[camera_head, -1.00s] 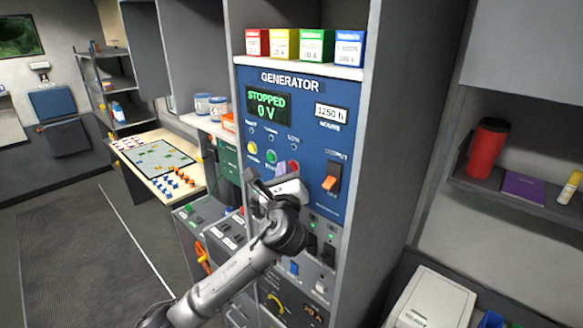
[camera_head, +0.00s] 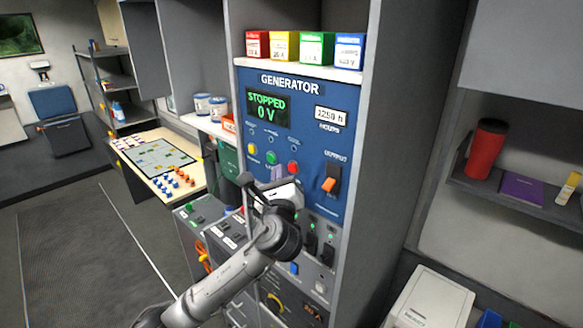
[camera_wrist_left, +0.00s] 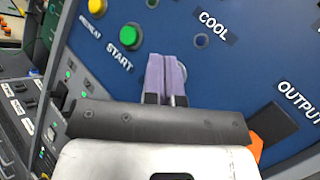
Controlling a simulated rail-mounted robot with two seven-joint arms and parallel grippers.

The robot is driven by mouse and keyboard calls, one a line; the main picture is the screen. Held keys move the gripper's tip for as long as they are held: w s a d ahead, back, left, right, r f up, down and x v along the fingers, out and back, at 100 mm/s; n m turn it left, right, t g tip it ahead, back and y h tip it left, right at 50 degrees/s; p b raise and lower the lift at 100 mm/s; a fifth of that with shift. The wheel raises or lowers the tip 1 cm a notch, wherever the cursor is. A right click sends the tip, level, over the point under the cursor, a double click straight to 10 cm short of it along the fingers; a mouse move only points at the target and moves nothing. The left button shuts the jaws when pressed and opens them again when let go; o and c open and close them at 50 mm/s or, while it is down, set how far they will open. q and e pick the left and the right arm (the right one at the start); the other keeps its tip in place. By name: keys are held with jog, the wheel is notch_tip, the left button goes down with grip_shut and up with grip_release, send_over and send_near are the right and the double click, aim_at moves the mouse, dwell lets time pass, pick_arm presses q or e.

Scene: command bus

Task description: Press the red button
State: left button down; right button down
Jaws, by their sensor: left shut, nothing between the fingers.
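The red button (camera_head: 293,167) is on the blue generator panel (camera_head: 318,148), right of the green button (camera_head: 271,158) and the yellow button (camera_head: 252,149). My left gripper (camera_head: 277,173) is in front of the panel, just left of and below the red button in the head view. In the left wrist view its purple fingers (camera_wrist_left: 165,60) are shut together with nothing between them. They hide the red button there; only a greyish rim shows beside them. Whether the fingertips touch the panel I cannot tell. The display (camera_head: 268,106) reads STOPPED, 0 V. My right gripper is not in view.
An orange output switch (camera_head: 329,184) is right of the red button. In the left wrist view the green START button (camera_wrist_left: 130,36) is close left of the fingers. Colored boxes (camera_head: 285,44) stand on the shelf above. The cabinet's side wall (camera_head: 395,150) bounds the right.

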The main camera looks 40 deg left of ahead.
pick_arm(q)
jog(key=shift+s+a+p, duration=0.2)
jog(key=shift+s+p, duration=0.3)
jog(key=shift+s, duration=0.75)
jog(key=shift+s+a+p, duration=0.15)
jog(key=shift+s+p, duration=0.3)
jog(key=shift+s, duration=0.8)
